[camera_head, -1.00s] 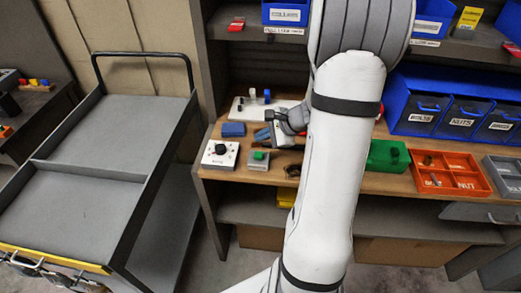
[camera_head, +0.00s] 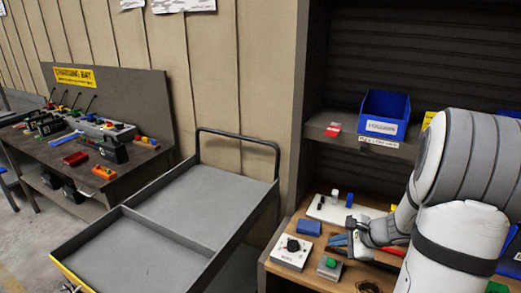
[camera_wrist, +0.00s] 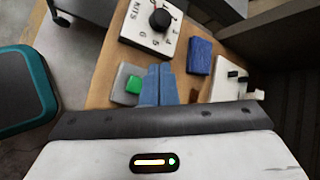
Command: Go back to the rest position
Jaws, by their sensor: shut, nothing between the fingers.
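My gripper (camera_head: 340,240) is at the right in the head view, above the wooden workbench (camera_head: 308,282). Its blue fingers are closed together with nothing between them, and they also show in the wrist view (camera_wrist: 158,84). My white arm fills the right edge of the head view, bent over the bench. The fingers are close to a green-button box (camera_wrist: 125,86) and a blue block (camera_wrist: 200,55). I cannot tell whether they touch anything.
A white dial box (camera_head: 290,254) and a white board with switches (camera_head: 342,212) are on the bench. A grey cart (camera_head: 160,252) stands left of it. A blue bin (camera_head: 384,117) sits on the shelf above. A charging bay table (camera_head: 72,165) is at far left.

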